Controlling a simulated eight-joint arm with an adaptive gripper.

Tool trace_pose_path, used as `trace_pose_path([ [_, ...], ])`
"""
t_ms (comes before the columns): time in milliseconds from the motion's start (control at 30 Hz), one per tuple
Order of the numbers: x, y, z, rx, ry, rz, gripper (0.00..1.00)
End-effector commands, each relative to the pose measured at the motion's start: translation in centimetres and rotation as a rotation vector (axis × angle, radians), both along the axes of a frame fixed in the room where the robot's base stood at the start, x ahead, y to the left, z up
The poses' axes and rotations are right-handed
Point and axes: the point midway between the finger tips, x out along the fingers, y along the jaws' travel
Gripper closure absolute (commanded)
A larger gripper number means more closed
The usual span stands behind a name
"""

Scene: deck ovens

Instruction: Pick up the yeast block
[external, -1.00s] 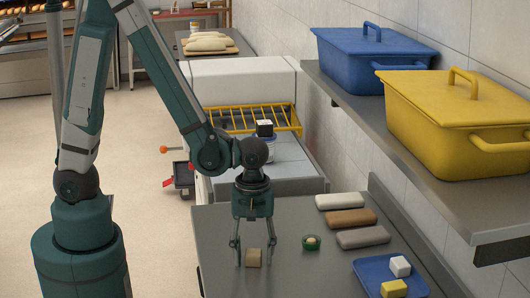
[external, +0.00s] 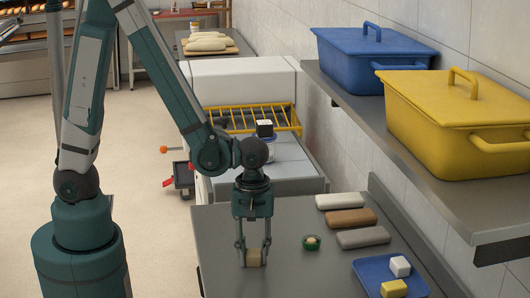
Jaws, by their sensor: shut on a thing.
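The yeast block is probably the small tan-brown block (external: 254,258) on the grey metal table, near its front left. My gripper (external: 254,263) points straight down over it, with one finger on each side. The fingers are shut on the block. The block looks to be at table height; I cannot tell whether it touches the table.
A blue tray (external: 368,270) with a white and a yellow block is at the right. A shelf with a blue bin (external: 370,62) and yellow bin (external: 455,115) overhangs the right side.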

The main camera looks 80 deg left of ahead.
Motion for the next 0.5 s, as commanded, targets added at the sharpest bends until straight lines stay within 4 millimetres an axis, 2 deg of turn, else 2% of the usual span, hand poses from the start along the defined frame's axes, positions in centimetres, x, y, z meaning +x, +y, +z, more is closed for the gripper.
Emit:
trace_pose_path([
  [267,0.0,0.0,0.3,0.0,0.0,0.0,0.86],
  [500,0.0,0.0,1.7,0.0,0.0,0.0,0.86],
])
